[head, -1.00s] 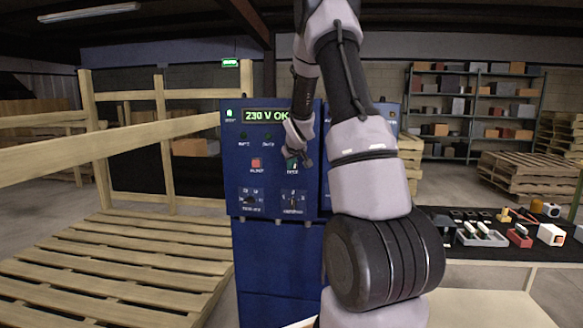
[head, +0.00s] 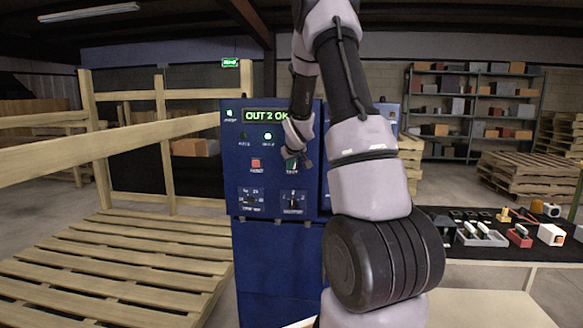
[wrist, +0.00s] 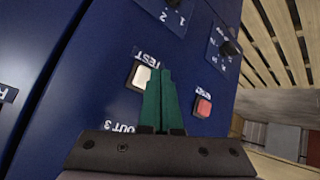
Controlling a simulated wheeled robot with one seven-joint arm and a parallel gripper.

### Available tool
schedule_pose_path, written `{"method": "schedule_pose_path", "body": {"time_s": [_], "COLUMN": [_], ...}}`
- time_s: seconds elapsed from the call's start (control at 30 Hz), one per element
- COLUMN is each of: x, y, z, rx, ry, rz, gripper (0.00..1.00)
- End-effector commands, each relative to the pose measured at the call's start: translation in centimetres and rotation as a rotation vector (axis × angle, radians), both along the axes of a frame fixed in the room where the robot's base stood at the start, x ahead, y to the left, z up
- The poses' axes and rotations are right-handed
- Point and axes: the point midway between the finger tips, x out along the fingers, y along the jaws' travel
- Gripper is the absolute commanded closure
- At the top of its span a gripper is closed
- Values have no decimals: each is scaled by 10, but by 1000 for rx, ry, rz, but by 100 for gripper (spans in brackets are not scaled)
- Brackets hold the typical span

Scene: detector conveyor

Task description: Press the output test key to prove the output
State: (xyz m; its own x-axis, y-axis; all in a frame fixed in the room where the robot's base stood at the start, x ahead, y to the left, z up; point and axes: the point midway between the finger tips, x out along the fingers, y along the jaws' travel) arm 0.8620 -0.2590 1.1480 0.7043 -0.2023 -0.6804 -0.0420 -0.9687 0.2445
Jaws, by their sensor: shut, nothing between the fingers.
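The blue detector panel (head: 240,185) stands in the middle of the head view. Its display (head: 264,116) reads "OUT 2 OK" in green, partly cut off by my arm. The pale square test key (wrist: 139,77), marked "TEST", shows in the wrist view. My gripper (wrist: 160,72) is shut and empty, its green fingertips right at the key's edge; I cannot tell whether they touch it. In the head view my gripper mostly hides the key.
A red key (wrist: 203,106) sits on the panel near my fingers. Two rotary knobs (head: 252,200) (head: 293,202) are below the keys. A wooden pallet floor (head: 110,265) and rail lie to the left. A table (head: 490,258) with small parts stands to the right.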

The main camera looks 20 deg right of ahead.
Motion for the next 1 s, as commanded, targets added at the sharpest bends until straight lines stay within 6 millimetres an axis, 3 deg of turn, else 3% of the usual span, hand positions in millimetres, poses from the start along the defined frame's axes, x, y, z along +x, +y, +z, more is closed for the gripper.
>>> {"method": "schedule_pose_path", "body": {"time_s": [0.37, 0.8, 1.0], "x": [-3, -37, -43], "y": [3, 26, 29], "z": [0, 0, 0], "rx": [0, 0, 1], "ry": [0, 0, 0], "rz": [0, 1, -1], "gripper": [100, 100, 100]}}
